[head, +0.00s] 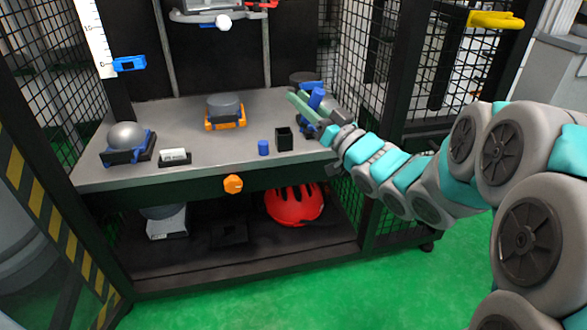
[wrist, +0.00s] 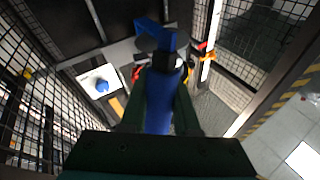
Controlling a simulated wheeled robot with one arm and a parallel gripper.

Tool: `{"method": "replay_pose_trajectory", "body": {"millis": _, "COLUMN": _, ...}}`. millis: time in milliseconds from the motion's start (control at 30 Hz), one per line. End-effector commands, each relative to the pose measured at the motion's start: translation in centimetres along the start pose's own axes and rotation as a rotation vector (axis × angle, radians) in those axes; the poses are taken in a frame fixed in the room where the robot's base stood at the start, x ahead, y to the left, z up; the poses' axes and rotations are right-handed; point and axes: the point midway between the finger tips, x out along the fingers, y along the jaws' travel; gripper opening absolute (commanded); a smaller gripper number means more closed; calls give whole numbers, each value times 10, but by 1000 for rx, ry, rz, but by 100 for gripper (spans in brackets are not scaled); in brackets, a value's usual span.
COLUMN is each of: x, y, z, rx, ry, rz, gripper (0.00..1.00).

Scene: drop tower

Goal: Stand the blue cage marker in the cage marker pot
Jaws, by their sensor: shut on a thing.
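The blue cage marker is held in my gripper (head: 304,103), which is shut on it above the right part of the grey bench. In the wrist view the marker (wrist: 158,105) lies lengthwise between the two dark green fingers, with a black band and a blue piece at its far end. In the head view only a short blue part of it (head: 316,98) shows by the fingers. The cage marker pot looks to be the small black square holder (head: 284,138) near the bench's front edge. It is left of and below my gripper in the picture, apart from it.
A short blue cylinder (head: 263,147) stands left of the pot. A white block in a black tray (head: 175,156), a grey ball on a stand (head: 127,137) and an orange-based grey object (head: 225,112) are farther left. Mesh walls flank the bench (head: 185,120). A red helmet (head: 294,205) lies below.

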Motion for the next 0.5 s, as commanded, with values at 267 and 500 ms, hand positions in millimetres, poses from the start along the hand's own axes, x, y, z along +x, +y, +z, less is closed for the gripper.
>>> {"method": "replay_pose_trajectory", "body": {"millis": 267, "x": -20, "y": -25, "z": 30, "rx": 26, "ry": -19, "rz": -80, "gripper": 0}}
{"method": "replay_pose_trajectory", "body": {"millis": 500, "x": -8, "y": -19, "z": 29, "rx": 32, "ry": -23, "rz": -76, "gripper": 0}}
